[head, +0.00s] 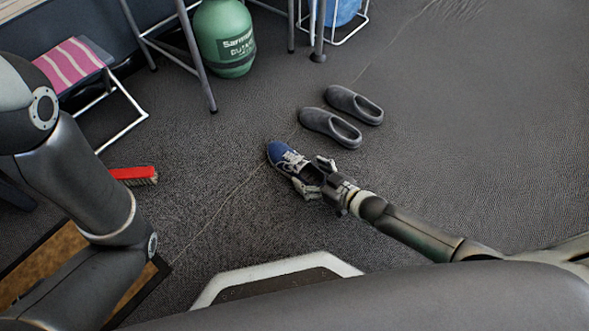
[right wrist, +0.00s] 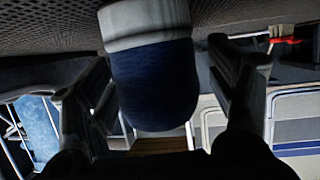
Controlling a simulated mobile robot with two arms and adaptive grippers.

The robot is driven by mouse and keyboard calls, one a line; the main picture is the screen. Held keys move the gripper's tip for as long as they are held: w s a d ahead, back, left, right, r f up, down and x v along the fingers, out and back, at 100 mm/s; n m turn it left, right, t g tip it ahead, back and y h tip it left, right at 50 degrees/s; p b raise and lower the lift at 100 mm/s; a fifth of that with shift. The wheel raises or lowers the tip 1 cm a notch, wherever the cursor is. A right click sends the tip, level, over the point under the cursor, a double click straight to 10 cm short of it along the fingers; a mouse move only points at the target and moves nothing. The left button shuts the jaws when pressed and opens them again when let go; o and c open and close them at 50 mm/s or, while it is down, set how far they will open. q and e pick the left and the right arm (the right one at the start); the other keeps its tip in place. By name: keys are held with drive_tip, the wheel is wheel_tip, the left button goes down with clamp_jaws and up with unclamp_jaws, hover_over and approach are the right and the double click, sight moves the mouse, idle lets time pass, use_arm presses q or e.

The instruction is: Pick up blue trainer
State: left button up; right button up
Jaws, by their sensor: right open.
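The blue trainer (head: 281,154), with light laces, lies on the dark floor near the middle of the head view. My right gripper (head: 312,177) is open at its near end, and the fingers hide part of that end. In the right wrist view a rounded dark blue part of the trainer with a pale band (right wrist: 152,85) lies between the two spread fingers, with gaps visible at both sides. My left arm crosses the left of the head view; its gripper is out of view.
Two grey clogs (head: 330,127) lie just beyond the trainer. A red brush (head: 134,175) lies at the left, near a brown mat (head: 45,262). A striped stool (head: 72,62), a green gas bottle (head: 224,38) and metal legs stand at the back. The floor at right is clear.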

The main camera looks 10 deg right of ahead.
drive_tip(key=shift+w+a+f, duration=0.15)
drive_tip(key=shift+w, duration=0.1)
drive_tip(key=c, duration=1.2)
drive_tip(key=shift+c, duration=0.2)
